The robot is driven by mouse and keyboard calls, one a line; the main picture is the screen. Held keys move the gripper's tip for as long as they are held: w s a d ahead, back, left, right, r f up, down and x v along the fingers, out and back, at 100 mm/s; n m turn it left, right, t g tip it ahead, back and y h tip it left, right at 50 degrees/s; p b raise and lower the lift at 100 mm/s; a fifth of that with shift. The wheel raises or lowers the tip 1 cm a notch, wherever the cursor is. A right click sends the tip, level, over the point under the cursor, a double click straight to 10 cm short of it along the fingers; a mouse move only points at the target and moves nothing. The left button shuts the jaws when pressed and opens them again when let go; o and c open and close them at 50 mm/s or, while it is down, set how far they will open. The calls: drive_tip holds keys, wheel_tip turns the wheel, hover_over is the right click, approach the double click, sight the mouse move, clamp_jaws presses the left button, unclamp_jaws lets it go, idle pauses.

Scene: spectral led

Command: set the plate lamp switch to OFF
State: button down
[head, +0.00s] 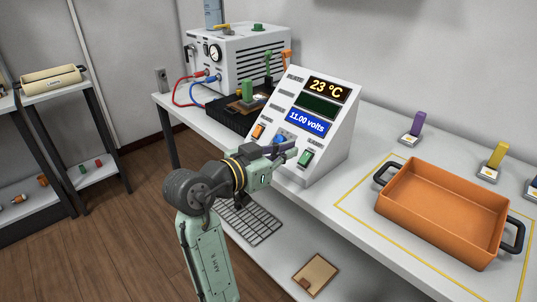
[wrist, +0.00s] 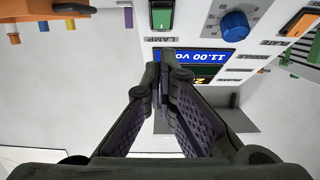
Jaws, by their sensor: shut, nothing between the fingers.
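The sloped white console (head: 325,120) stands on the bench. A green rocker switch (head: 306,158) sits at its lower right; in the wrist view this green switch (wrist: 162,14) is at the top, beside an upside-down label that seems to read LAMP. I cannot tell which way the rocker is tipped. My gripper (head: 291,151) is shut and empty in front of the console's lower face, left of the green switch. In the wrist view my gripper (wrist: 168,60) has its fingertips together just below the switch, over the blue display's edge; contact cannot be told.
A blue knob (wrist: 236,25) and an orange switch (wrist: 301,22) share the console face. Its displays read 23 °C and 11.00 volts. An orange tray (head: 440,215) stands at right. A white power unit (head: 240,55) with red and blue cables is behind at left.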

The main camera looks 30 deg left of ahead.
sight(302, 162)
drive_tip(key=shift+w+d+f, duration=0.25)
drive_tip(key=shift+w+f, duration=0.4)
drive_tip(key=shift+f, duration=0.2)
drive_tip(key=shift+w+d+f, duration=0.2)
drive_tip(key=shift+w+f, duration=0.4)
drive_tip(key=shift+f, duration=0.2)
wheel_tip(302, 162, down, 2)
drive_tip(key=t+b, duration=0.1)
drive_tip(key=b, duration=0.2)
drive_tip(key=shift+w+b, duration=0.15)
drive_tip(key=shift+b, duration=0.25)
drive_tip(key=shift+d+f+t+b, duration=0.15)
drive_tip(key=shift+t+b, duration=0.15)
drive_tip(key=shift+b, duration=0.45)
drive_tip(key=b, duration=0.2)
drive_tip(key=shift+t+h+b, duration=0.3)
drive_tip(key=shift+t+h, duration=0.1)
drive_tip(key=shift+r, duration=0.2)
